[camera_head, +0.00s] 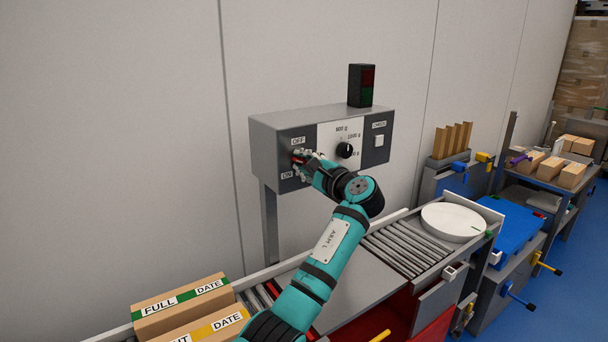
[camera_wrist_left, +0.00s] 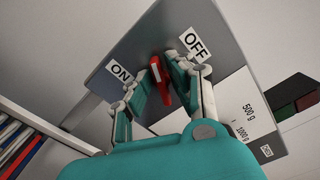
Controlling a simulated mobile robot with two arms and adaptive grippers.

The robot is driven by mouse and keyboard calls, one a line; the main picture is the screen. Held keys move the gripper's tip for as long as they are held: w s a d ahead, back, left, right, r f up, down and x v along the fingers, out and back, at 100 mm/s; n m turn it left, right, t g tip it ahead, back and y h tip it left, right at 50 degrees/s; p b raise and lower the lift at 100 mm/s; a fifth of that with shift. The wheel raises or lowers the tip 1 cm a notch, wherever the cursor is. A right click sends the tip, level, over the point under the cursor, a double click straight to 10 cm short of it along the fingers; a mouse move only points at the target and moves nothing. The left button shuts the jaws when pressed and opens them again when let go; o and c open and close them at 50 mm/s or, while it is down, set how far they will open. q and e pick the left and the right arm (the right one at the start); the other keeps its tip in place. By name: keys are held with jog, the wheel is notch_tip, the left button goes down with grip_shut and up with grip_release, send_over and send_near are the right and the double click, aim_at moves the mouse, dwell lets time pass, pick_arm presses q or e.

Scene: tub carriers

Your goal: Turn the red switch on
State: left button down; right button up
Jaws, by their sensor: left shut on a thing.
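The grey control box (camera_head: 275,132) stands on a post against the wall. On its left part, an OFF label (camera_head: 298,141) sits above an ON label (camera_head: 288,175). The red switch (camera_head: 297,159) is between them, mostly hidden by my left gripper (camera_head: 301,164) in the head view. I cannot tell exactly where the lever is set.
The box also has a black dial (camera_head: 345,151) and a white button (camera_head: 379,141). A dark red-and-green lamp (camera_head: 362,86) stands on top.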

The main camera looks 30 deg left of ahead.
pick_arm(q)
jog(key=n+b, duration=0.2)
jog(key=shift+f+n, duration=0.3)
jog(key=shift+r+n+b, duration=0.1)
jog(key=shift+n+b, duration=1.1)
jog(key=shift+n, duration=0.1)
jog(key=c, duration=1.3)
grip_release()
jog(key=v, duration=1.2)
